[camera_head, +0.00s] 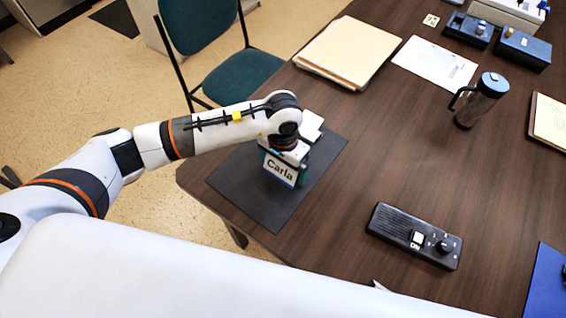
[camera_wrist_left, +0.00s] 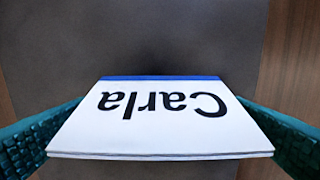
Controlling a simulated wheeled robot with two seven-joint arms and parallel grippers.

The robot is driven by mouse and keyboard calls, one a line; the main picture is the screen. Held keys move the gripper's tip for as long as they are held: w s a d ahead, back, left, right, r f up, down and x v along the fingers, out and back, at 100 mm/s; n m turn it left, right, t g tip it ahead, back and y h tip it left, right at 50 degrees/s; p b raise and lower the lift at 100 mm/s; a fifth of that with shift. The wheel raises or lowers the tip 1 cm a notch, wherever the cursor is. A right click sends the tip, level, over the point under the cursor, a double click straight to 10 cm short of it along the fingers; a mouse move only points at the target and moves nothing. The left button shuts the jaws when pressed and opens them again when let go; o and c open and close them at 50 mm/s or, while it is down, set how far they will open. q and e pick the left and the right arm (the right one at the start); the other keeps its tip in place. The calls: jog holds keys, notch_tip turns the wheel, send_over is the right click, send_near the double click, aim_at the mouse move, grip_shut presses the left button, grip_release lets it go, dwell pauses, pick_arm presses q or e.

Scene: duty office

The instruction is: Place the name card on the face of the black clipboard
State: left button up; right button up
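The white name card (camera_head: 279,170) reads "Carla" and has a blue edge. In the left wrist view the card (camera_wrist_left: 160,128) appears upside down between two teal fingers. My left gripper (camera_head: 283,163) is shut on it, with a finger at each side edge. The dark surface also fills the left wrist view (camera_wrist_left: 160,35). My right gripper is not in view.
A black control box (camera_head: 414,237) with a knob lies right of the clipboard on the brown table (camera_head: 390,155). A dark bottle (camera_head: 482,98), manila folders (camera_head: 348,52) and a paper (camera_head: 435,63) are farther back. A teal chair (camera_head: 237,75) stands beyond the left edge.

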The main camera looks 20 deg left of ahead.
pick_arm(q)
jog(key=shift+r, duration=0.1)
jog(key=shift+r, duration=0.2)
notch_tip(320, 180, up, 12)
jog(key=b, duration=0.1)
jog(key=shift+f, duration=0.15)
dwell(0.6)
